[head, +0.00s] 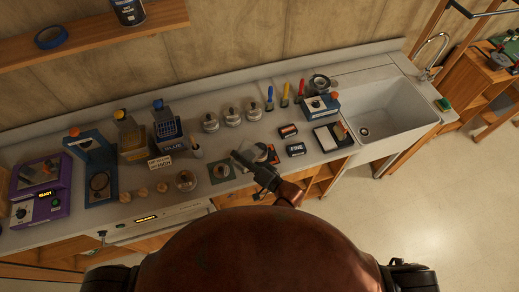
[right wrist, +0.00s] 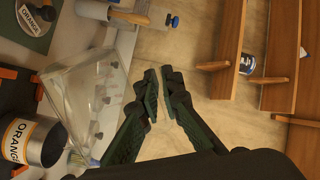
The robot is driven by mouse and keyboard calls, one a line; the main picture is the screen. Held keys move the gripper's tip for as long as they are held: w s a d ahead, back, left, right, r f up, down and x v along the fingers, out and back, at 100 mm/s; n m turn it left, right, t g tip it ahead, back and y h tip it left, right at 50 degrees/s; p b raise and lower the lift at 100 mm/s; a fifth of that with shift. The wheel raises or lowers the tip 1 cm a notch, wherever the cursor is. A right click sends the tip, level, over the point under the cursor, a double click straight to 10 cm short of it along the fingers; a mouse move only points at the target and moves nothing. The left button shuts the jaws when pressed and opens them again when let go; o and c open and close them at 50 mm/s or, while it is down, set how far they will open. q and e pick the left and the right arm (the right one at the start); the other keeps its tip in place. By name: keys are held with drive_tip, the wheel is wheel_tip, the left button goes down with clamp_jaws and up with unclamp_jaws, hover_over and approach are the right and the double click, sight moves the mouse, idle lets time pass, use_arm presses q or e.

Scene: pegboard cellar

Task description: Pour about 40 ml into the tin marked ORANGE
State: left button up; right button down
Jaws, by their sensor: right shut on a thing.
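The tin marked ORANGE (right wrist: 38,142) shows at the lower left of the right wrist view, silver with an orange band, open and dark inside. A clear glass beaker (right wrist: 85,85) lies beside the fingers there, tilted with its lower end in the picture near the tin's mouth. My right gripper (right wrist: 163,78) is shut on the beaker; the contact itself is hard to see through the glass. In the head view my right gripper (head: 258,168) is over the front of the bench. No liquid stream can be made out. My left gripper is not in view.
Several lidded containers (head: 210,122) stand along the bench (head: 75,217). A purple machine (head: 40,190) and bottle stands fill the left. A white sink (head: 385,112) is at the right. A wall shelf (head: 85,45) holds blue tape (head: 51,37) and a tin.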

sight(235, 166)
drive_tip(key=shift+w+r+m, duration=0.1)
drive_tip(key=shift+r+m, duration=0.05)
drive_tip(key=shift+m, duration=0.15)
idle(1.0)
drive_tip(key=s+a+f+n, duration=0.1)
drive_tip(key=s+f+n+b, duration=0.1)
drive_tip(key=n, duration=0.1)
drive_tip(key=shift+a+f, duration=0.35)
drive_tip(key=shift+f, duration=0.05)
drive_tip(key=f+n, duration=0.1)
drive_tip(key=s+a+f+n+b, duration=0.1)
drive_tip(key=n, duration=0.1)
drive_tip(key=shift+n, duration=0.3)
drive_tip(key=shift+f, duration=0.1)
idle(1.2)
